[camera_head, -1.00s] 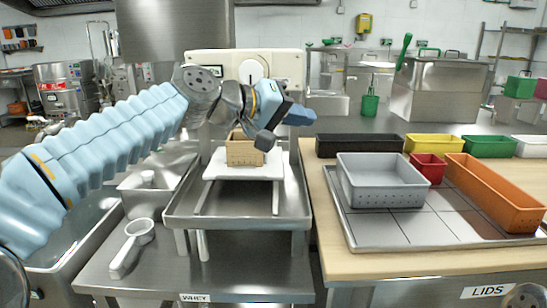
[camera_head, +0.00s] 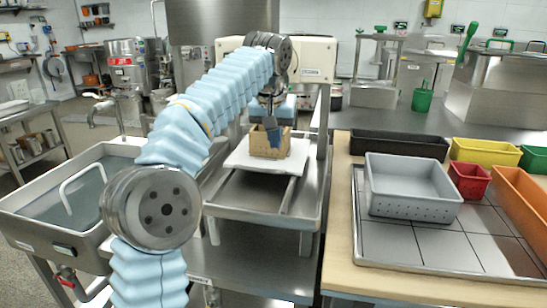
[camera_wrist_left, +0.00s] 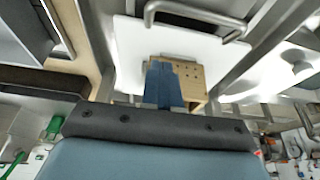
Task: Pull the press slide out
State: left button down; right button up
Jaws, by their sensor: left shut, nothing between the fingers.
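The press slide shows as a white plate (camera_head: 240,160) above the steel tray (camera_head: 228,202) of the press. It also shows in the left wrist view (camera_wrist_left: 130,45), with a grey bar handle (camera_wrist_left: 195,14) along its upper edge there. A light wooden box with small holes (camera_head: 262,151) stands on the plate; it also shows in the left wrist view (camera_wrist_left: 192,80). My left gripper (camera_head: 272,138) is shut and empty, its blue fingers pointing down at the box. In the left wrist view the fingers (camera_wrist_left: 163,85) overlap the box; I cannot tell whether they touch it. My right gripper is not in view.
The white press body (camera_head: 312,58) stands behind. A sink (camera_head: 30,205) is on the left. At the right, a wooden-topped table (camera_head: 345,240) bears a grey perforated bin (camera_head: 412,190) and several coloured bins. The steel shelf below the tray is mostly bare.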

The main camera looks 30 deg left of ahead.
aim_at(277, 163)
pick_arm(q)
jog(key=x, duration=0.4)
jog(key=shift+s+b, duration=0.1)
jog(key=shift+b, duration=0.3)
jog(key=s, duration=0.1)
jog(key=s+b, duration=0.1)
jog(key=shift+s+d, duration=0.35)
jog(key=shift+s, duration=0.05)
jog(key=shift+s+d, duration=0.15)
jog(key=shift+s, duration=0.4)
jog(key=s+d+b, duration=0.1)
jog(key=s, duration=0.2)
jog(key=s+b, duration=0.1)
jog(key=s, duration=0.3)
jog(key=s+d+b, duration=0.1)
jog(key=s+b, duration=0.1)
jog(key=s, duration=0.2)
jog(key=shift+s+d+f, duration=0.1)
jog(key=shift+d, duration=0.25)
jog(key=shift+s+d, duration=0.15)
jog(key=shift+s, duration=0.25)
jog(key=shift+f, duration=0.1)
